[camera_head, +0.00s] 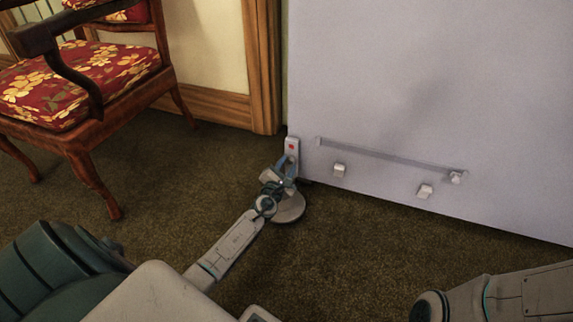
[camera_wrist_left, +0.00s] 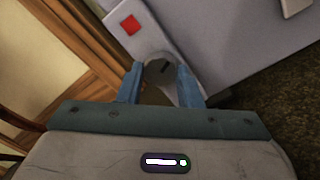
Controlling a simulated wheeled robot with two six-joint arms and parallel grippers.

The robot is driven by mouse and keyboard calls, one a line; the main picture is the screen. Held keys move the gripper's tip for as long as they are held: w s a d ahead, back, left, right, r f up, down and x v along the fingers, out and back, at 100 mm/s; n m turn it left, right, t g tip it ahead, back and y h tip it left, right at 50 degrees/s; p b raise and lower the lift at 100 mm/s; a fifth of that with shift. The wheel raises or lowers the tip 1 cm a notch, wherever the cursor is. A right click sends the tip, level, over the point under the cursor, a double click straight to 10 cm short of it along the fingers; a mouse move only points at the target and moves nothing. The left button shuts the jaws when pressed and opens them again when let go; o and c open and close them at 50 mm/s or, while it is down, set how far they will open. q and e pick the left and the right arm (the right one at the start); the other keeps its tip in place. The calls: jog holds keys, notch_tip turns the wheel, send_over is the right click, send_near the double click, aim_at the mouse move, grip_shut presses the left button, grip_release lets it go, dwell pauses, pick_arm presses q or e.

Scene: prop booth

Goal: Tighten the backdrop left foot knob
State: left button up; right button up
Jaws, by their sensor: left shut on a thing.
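The backdrop (camera_head: 420,90) is a large pale grey panel standing upright. At its lower left corner is a light bracket (camera_head: 292,146) with a red square, which also shows in the left wrist view (camera_wrist_left: 143,28). My left gripper (camera_head: 287,168) is at this bracket. In the left wrist view its two blue fingers (camera_wrist_left: 161,82) are shut on the rounded grey knob (camera_wrist_left: 160,70), which has a dark slot mark. In the head view the knob is hidden by the gripper. A round grey disc (camera_head: 290,208) shows low by the wrist. My right gripper is out of view.
A grey bar (camera_head: 390,157) and small white blocks (camera_head: 425,191) are on the panel's lower part. A wooden chair (camera_head: 75,85) with a red floral seat stands at the left. A wooden door frame (camera_head: 262,65) is behind. Brown carpet in front is clear.

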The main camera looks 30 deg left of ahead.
pick_arm(q)
jog(key=m+p, duration=0.2)
jog(key=m, duration=0.3)
jog(key=shift+r, duration=0.1)
jog(key=shift+m+p, duration=0.45)
jog(key=shift+m, duration=1.25)
jog(key=o, duration=1)
jog(key=shift+s, duration=0.1)
